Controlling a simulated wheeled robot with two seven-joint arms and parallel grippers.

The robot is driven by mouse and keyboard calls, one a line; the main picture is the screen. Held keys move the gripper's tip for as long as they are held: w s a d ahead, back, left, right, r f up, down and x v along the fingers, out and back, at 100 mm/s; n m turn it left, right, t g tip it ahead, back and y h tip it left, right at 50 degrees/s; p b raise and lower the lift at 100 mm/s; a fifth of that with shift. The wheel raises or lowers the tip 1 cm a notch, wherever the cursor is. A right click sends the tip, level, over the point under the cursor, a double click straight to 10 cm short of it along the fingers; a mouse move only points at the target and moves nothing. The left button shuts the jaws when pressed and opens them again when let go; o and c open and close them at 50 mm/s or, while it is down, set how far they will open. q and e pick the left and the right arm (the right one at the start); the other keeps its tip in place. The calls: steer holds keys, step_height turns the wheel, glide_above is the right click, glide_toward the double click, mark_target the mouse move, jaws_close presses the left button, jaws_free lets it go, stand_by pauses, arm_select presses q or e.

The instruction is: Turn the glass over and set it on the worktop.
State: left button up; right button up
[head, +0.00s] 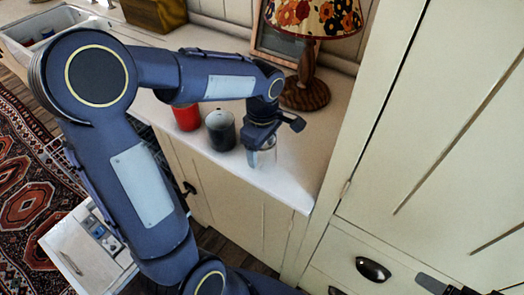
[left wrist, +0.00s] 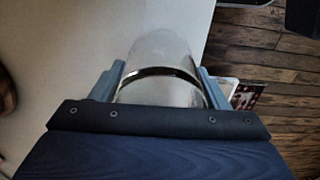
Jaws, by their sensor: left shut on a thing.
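My left gripper (head: 262,146) is shut on a clear glass (head: 266,158) over the worktop (head: 293,178), near its front edge. In the left wrist view the glass (left wrist: 160,58) lies between the two fingers of the gripper (left wrist: 160,88), with a dark ring showing across it. The gripper hides part of the glass in the head view. I cannot tell which end of the glass is its mouth, or whether it touches the worktop. A dark piece at the lower right edge of the head view looks like my right gripper (head: 447,287); its fingers do not show clearly.
A lamp (head: 305,88) with a flowered shade and a frame (head: 275,45) stand behind. A tall cream cupboard (head: 440,130) bounds the right. Worktop right of the glass is clear.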

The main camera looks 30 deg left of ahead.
arm_select(q)
steer(key=shift+f, duration=0.9)
steer(key=shift+f, duration=0.2)
steer(key=o, duration=1.1)
steer(key=shift+o, duration=0.2)
steer(key=shift+r, duration=0.15)
